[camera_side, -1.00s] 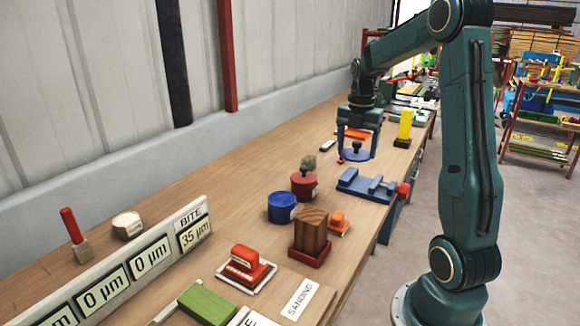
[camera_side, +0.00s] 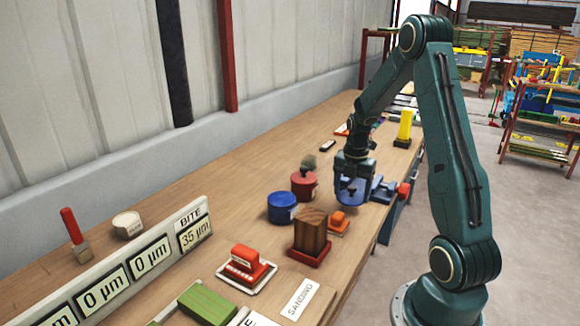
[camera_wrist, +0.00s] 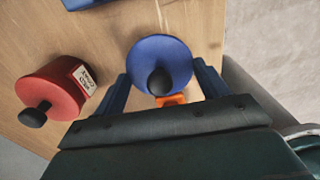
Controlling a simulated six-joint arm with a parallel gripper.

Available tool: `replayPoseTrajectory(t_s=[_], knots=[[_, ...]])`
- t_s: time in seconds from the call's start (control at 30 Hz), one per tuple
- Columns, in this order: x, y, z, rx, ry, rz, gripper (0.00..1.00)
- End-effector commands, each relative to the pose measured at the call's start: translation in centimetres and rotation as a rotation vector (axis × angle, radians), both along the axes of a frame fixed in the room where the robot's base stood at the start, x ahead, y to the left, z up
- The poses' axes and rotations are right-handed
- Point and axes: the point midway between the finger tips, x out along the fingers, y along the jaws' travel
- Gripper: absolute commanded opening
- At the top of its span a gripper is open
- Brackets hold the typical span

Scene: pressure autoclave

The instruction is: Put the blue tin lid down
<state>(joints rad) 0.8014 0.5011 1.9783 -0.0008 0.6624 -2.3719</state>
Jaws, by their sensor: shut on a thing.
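The blue tin lid (camera_side: 345,198) is a round disc with a dark knob. My gripper (camera_side: 353,184) is shut on it and holds it near the right side of the bench, beyond the orange block. In the wrist view the lid (camera_wrist: 150,52) lies between the two blue fingers of my gripper (camera_wrist: 163,85). I cannot tell how high it is above the bench. The open-looking blue tin (camera_side: 282,208) stands on the bench left of the gripper, in front of the red tin (camera_side: 303,186). The red tin also shows in the wrist view (camera_wrist: 60,85), with a dark knob.
An orange block (camera_side: 339,218) and a brown wooden block (camera_side: 311,230) stand nearer the camera. A blue vise (camera_side: 383,191) is just right of my gripper, by the bench edge. A yellow post (camera_side: 405,125) stands farther back. The bench (camera_side: 225,190) is clear left of the tins.

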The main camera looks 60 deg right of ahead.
Motion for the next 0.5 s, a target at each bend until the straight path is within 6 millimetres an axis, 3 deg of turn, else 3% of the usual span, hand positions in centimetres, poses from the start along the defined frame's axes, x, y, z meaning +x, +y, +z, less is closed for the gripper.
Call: replayPoseTrajectory(t_s=[0.17,0.5], knots=[[0.0,0.0,-0.5,0.001,0.001,0.0,0.52],[0.0,0.0,-4.0,0.001,0.001,0.0,0.52]])
